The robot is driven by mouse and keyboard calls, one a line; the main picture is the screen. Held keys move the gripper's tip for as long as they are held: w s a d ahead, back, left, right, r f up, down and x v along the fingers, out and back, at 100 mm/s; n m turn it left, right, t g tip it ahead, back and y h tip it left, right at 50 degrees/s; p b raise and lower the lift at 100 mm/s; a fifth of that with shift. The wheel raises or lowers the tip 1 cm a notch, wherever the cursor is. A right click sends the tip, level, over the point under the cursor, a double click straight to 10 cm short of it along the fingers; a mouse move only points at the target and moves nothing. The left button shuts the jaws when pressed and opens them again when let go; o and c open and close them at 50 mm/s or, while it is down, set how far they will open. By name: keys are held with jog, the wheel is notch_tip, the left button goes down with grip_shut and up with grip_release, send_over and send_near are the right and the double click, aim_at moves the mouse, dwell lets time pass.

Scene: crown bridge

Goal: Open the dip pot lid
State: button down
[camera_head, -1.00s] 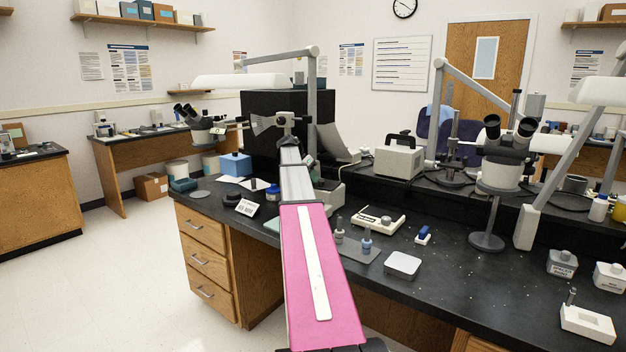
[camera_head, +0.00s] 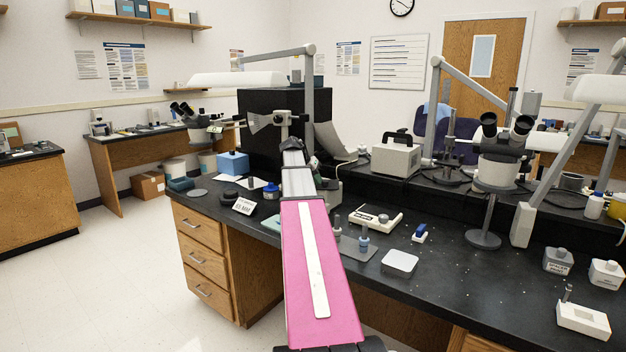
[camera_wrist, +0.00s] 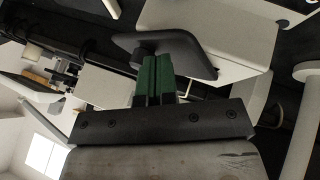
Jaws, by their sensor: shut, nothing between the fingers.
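In the wrist view, a dark grey rounded plate with a short round knob, which looks like the dip pot lid (camera_wrist: 192,58), lies across the near side of a white box-shaped body, apparently the pot (camera_wrist: 225,35). My gripper (camera_wrist: 163,60) has its green fingers shut together, empty, in front of the plate and close beside the knob. I cannot tell whether they touch it. The plate looks tilted, but I cannot tell whether it is raised off the body.
A small tray with bottles (camera_head: 357,247) and a white dish (camera_head: 399,263) lie to the right. The microscope (camera_head: 495,175) stands further right. The bench front right of the dish is mostly clear.

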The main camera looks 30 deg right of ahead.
jog(key=s+d+n+t, duration=0.1)
jog(key=s+n, duration=0.1)
jog(key=s+d+n+t, duration=0.1)
jog(key=s+n, duration=0.1)
jog(key=s+d+n+t, duration=0.1)
jog(key=s+n+t, duration=0.1)
jog(key=shift+s, duration=0.1)
jog(key=shift+s+d+n+t+y, duration=0.3)
jog(key=shift+s+d+n+t, duration=0.15)
jog(key=shift+d+n, duration=0.35)
jog(key=shift+s+d+n+t+y, duration=0.35)
jog(key=shift+s+d+n, duration=0.2)
jog(key=shift+d+n, duration=0.25)
send_near(335, 188)
jog(key=s+a+r, duration=0.3)
jog(key=s, duration=0.1)
jog(key=shift+r, duration=0.15)
